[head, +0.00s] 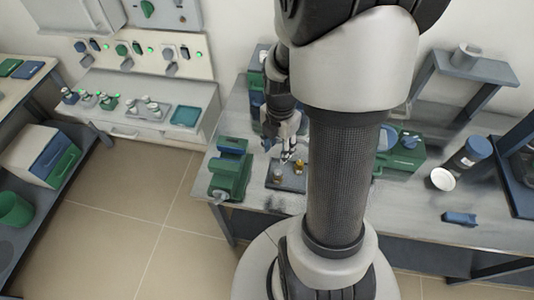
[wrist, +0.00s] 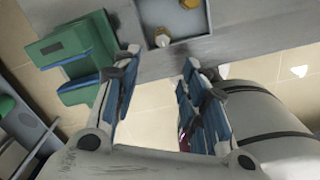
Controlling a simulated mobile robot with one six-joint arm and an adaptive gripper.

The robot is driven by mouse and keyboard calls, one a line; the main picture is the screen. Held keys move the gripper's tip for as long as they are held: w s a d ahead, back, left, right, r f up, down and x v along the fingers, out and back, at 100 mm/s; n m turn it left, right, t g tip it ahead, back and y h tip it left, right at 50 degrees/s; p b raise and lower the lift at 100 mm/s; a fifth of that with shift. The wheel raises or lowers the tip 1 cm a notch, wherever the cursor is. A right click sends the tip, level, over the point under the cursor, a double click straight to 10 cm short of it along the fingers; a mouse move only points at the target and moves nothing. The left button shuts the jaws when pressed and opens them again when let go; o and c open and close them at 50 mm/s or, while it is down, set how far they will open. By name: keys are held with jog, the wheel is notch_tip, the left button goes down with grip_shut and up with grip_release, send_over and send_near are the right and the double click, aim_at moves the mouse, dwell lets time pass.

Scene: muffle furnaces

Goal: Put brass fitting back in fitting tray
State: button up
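A dark grey fitting tray (head: 290,187) lies on the workbench, right of the green vise. A brass fitting (head: 299,167) stands at its back right, and a second, duller fitting (head: 278,175) stands at its left. The wrist view shows the tray (wrist: 181,22) at the top with one pale-topped fitting (wrist: 162,38) and a brass fitting (wrist: 190,3) cut by the edge. My gripper (head: 285,156) is above the bench, just behind the tray in the head view. In the wrist view my gripper (wrist: 159,62) has its fingers apart with nothing between them.
The green vise (head: 231,170) stands close left of the tray. A green box-like device (head: 404,152), a dark jar (head: 470,155), a white cup (head: 443,179) and a small blue block (head: 459,218) are further right. Open floor (head: 130,220) lies left of the bench.

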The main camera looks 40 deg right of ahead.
jog(key=s+a+r+m+t, duration=0.2)
jog(key=a+r+m, duration=0.9)
jog(key=r, duration=0.3)
jog(key=s+a+r+m+t, duration=0.2)
jog(key=s+a+r+m, duration=0.3)
jog(key=m, duration=0.4)
jog(key=shift+s+a+r, duration=0.35)
jog(key=shift+s+a, duration=0.25)
jog(key=shift+s, duration=0.4)
